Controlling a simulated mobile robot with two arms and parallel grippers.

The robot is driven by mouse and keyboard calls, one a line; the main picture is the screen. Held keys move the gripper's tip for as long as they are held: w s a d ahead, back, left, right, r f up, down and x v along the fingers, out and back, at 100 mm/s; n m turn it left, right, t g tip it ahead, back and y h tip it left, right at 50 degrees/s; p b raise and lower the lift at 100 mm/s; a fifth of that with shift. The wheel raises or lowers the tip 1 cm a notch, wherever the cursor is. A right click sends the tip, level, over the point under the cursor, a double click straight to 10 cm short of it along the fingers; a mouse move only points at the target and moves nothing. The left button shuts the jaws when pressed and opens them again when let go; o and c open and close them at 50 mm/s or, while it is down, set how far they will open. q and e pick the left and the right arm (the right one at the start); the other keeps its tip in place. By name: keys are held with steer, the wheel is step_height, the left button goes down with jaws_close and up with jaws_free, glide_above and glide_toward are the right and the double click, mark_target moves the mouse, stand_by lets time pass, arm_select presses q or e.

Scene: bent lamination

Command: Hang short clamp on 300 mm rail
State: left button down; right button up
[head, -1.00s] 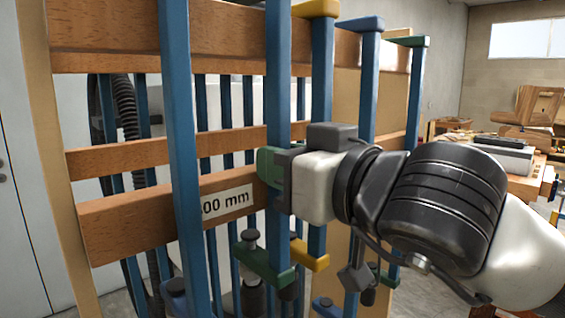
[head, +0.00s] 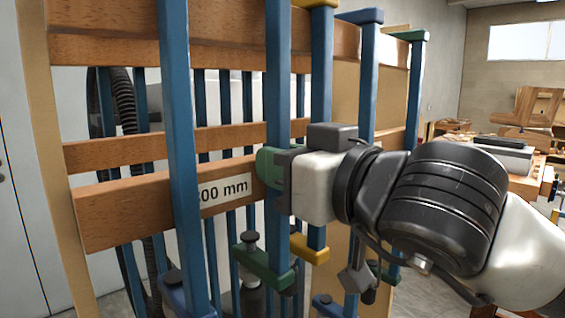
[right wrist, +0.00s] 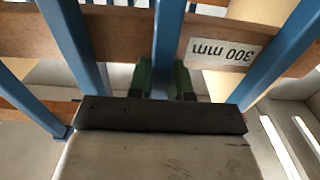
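The wooden rail (head: 125,208) carries a white label (head: 228,192) reading "300 mm", its first digit partly hidden by a blue bar in the head view. The label shows whole but upside down in the right wrist view (right wrist: 224,52). My right gripper (head: 272,168) has its green fingers on both sides of the blue bar of a clamp (head: 278,85), and appears shut on it. This clamp stands upright in front of the rails, with a green lower jaw (head: 262,265); its top is out of view. The fingers also show in the wrist view (right wrist: 162,80). My left gripper is not in view.
Another blue clamp (head: 180,120) stands close to the left. Clamps with yellow (head: 309,249), blue (head: 359,16) and green (head: 400,35) ends hang close by on the right. More wooden rails (head: 115,153) cross behind. A cluttered bench (head: 530,186) stands at far right.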

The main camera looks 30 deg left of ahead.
steer(key=o, duration=0.5)
steer(key=shift+r, duration=0.1)
steer(key=shift+d, duration=0.1)
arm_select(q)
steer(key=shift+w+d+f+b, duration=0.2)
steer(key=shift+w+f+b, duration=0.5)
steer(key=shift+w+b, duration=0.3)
arm_select(e)
steer(key=shift+v, duration=5.4)
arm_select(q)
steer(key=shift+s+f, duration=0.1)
arm_select(e)
steer(key=shift+d, duration=0.1)
